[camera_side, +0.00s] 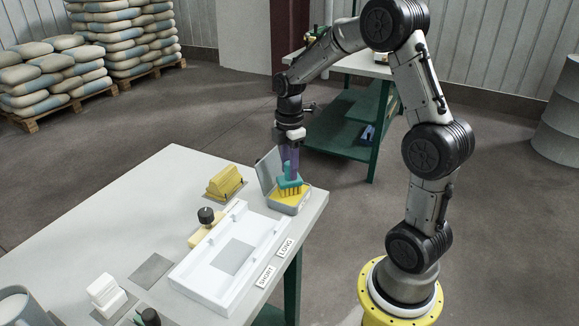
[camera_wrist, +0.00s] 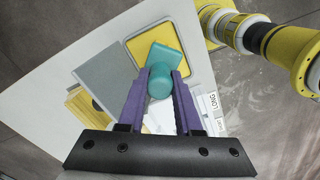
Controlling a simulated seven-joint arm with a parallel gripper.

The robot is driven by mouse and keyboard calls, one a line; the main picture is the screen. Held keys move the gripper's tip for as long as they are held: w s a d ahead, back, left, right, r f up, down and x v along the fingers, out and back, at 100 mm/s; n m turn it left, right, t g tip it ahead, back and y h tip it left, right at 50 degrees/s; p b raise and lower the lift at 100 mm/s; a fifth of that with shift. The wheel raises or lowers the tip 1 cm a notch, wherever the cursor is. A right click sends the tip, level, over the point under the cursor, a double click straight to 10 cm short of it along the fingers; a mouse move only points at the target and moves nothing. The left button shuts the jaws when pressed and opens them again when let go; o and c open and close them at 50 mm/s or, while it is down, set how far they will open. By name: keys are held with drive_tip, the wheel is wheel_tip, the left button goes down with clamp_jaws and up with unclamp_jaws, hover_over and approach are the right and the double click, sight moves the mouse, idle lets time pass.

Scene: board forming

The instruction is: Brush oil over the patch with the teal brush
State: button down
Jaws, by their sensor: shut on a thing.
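The teal brush (camera_side: 289,184) is upright in my gripper (camera_side: 290,160), with its yellow bristles down at the yellow pad (camera_side: 292,199) in an open grey tin (camera_side: 304,203). I cannot tell how firmly the bristles press on the pad. In the wrist view, the purple fingers of my gripper (camera_wrist: 160,88) are shut on the round teal handle (camera_wrist: 160,84), above the yellow pad (camera_wrist: 137,46). The patch appears to be the grey rectangle (camera_side: 232,257) inside the white tray-like form (camera_side: 199,282) on the table.
A yellow block (camera_side: 225,182) and a black-knobbed tool (camera_side: 206,215) stand left of the tin. A white block (camera_side: 105,292) and a mug (camera_side: 15,306) are at the near left. Labels SHORT (camera_side: 265,276) and LONG (camera_side: 286,249) lie along the right edge.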

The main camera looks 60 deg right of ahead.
drive_tip(key=shift+f, duration=0.1)
drive_tip(key=shift+r, duration=3.55)
